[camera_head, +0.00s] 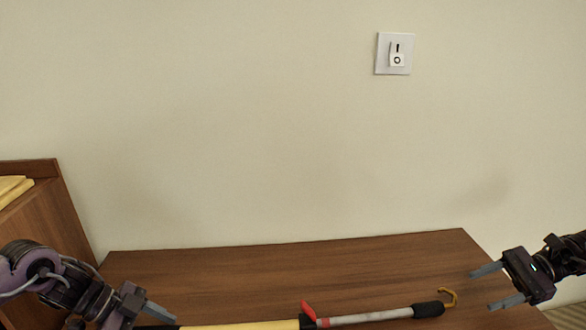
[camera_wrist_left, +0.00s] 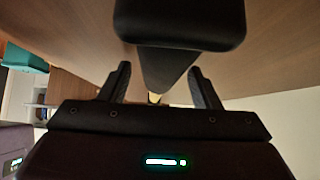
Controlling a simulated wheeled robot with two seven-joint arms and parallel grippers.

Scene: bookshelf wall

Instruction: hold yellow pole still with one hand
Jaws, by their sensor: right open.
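The yellow pole (camera_head: 240,326) lies along the front of the brown table, cut off by the lower picture edge. My left gripper (camera_head: 150,318) is at the pole's left end. In the left wrist view a black handle-like part (camera_wrist_left: 168,68) lies between the fingers; whether they touch it is unclear. My right gripper (camera_head: 497,286) is open and empty, to the right of the hook and apart from it.
The brown table (camera_head: 290,270) is bare behind the pole. A pale wall with a white switch (camera_head: 396,54) stands behind it. A wooden cabinet (camera_head: 35,205) with yellow items on it is at the left.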

